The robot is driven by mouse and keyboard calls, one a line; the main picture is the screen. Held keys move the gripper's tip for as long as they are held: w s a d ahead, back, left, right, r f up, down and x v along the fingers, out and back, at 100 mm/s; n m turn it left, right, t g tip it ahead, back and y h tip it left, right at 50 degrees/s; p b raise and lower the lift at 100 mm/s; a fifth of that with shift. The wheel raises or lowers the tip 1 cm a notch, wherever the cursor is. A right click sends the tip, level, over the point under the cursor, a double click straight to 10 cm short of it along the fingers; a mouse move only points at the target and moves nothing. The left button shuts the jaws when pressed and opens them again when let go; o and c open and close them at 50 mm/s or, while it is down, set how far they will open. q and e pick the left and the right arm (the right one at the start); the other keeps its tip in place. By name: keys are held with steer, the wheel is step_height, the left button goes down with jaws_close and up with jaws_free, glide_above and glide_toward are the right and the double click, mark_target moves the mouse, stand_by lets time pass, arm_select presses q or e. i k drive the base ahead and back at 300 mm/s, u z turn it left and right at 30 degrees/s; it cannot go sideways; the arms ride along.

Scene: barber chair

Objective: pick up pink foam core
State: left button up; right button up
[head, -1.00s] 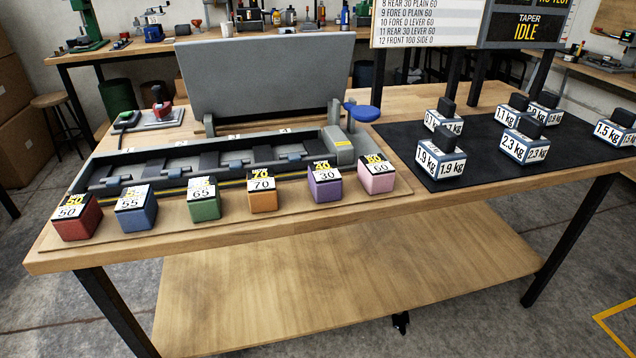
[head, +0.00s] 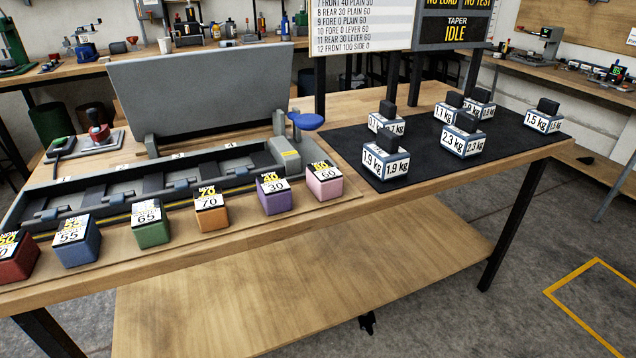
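The pink foam core (head: 325,186) is a small pink block with a black, yellow and white label on top marked 60. It sits at the right end of a row of coloured blocks along the front of the wooden table (head: 400,207). The purple block (head: 274,197) stands just left of it, with a small gap. Neither of my grippers shows in the head view.
Orange (head: 211,216), green (head: 152,228), blue (head: 77,247) and red (head: 14,262) blocks continue the row leftward. Behind stands a grey fixture with a raised lid (head: 205,90) and a blue knob (head: 306,121). Labelled weights stand on a black mat (head: 352,150) at right.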

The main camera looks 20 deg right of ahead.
mark_target(324, 180)
steer(key=k, duration=1.15)
steer(key=z, duration=0.7)
steer(key=i, duration=1)
steer(key=u, duration=0.6)
steer(key=i, duration=0.65)
steer(key=u, duration=0.55)
